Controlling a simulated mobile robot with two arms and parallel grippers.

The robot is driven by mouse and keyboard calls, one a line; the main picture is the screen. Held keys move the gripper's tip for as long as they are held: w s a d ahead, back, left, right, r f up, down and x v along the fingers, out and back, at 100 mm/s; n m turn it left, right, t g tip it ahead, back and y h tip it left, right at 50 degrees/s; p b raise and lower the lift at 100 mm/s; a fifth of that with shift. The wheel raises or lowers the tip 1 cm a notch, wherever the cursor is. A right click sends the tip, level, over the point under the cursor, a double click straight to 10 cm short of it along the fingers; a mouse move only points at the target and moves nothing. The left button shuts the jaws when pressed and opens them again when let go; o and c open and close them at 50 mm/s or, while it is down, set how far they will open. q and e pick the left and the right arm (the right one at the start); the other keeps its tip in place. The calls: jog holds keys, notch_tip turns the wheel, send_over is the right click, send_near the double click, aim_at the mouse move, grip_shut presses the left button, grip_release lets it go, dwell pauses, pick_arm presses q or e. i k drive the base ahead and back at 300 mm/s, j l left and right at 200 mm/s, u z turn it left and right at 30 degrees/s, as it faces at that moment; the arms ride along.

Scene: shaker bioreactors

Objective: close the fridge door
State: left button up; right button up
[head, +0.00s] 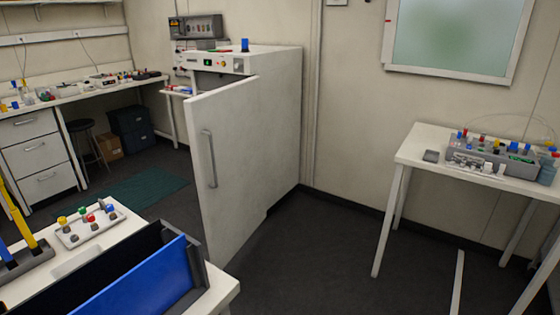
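The fridge (278,135) is a white box-shaped unit against the back wall, with a control panel (215,63) along its top front. Its white door (235,165) stands open, swung out toward me into the room. A grey vertical handle (209,158) is on the door's face near its left edge. The door hides the fridge's interior and most of its front. Neither of my grippers shows in the head view.
A table (85,252) with a vial tray and a blue panel (140,285) in a black holder stands at the front left, close to the door's lower edge. A white table (425,140) with a rack stands at right. Dark floor (320,250) between is clear.

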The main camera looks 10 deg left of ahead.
aim_at(225, 127)
jog(key=i+u, duration=0.35)
jog(key=i+l+u, duration=0.1)
jog(key=i+u, duration=0.25)
jog(key=i+l, duration=0.1)
jog(key=l, duration=0.55)
jog(key=i+l+u, duration=0.1)
jog(key=l, duration=0.5)
